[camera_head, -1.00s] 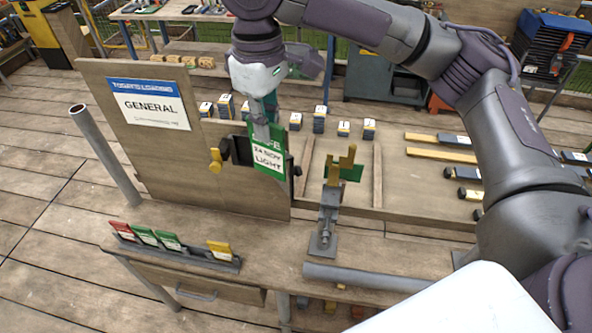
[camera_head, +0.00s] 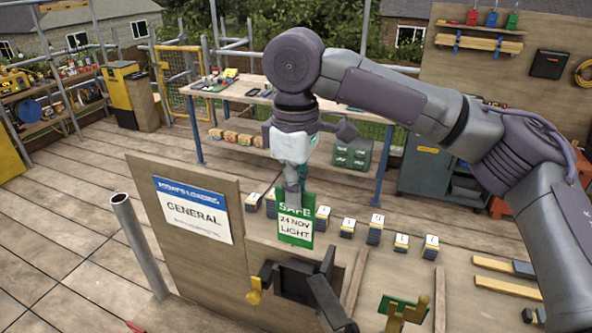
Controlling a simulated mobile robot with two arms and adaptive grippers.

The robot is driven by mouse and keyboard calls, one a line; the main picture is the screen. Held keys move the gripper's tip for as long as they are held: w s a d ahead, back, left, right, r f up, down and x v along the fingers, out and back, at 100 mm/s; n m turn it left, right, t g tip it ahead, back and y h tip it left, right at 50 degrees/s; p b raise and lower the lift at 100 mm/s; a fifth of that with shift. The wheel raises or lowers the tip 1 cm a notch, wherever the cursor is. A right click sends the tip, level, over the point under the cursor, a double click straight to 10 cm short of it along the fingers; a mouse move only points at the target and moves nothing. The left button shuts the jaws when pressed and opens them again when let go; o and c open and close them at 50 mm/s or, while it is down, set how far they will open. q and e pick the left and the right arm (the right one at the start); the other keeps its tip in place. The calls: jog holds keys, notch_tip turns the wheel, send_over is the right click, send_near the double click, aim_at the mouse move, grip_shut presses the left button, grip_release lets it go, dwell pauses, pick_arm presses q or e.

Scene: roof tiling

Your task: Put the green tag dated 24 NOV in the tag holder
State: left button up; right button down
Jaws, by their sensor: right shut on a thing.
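The green tag (camera_head: 296,229) reads SAFE, 24 NOV, LIGHT and hangs upright. My right gripper (camera_head: 292,185) is shut on its top edge. The dark tag holder (camera_head: 293,283) is at the top edge of the wooden panel, with a yellow knob (camera_head: 254,291) at its left. In the picture the tag is just above the holder, apart from it; their depth relation is hard to tell. My left gripper is out of view.
A GENERAL loading sign (camera_head: 193,209) is on the wooden panel (camera_head: 190,266) at left. A grey pipe post (camera_head: 139,245) stands beside it. A yellow clamp with a green piece (camera_head: 405,308) is at lower right. Several small block stacks (camera_head: 375,229) stand behind.

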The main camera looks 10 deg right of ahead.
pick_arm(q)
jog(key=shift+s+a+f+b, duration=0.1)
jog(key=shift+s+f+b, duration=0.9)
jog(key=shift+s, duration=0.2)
pick_arm(e)
notch_tip(320, 180, down, 16)
jog(key=shift+s+r, duration=0.2)
jog(key=shift+s, duration=0.2)
dwell(1.0)
jog(key=shift+a, duration=0.1)
jog(key=c, duration=1.2)
grip_release()
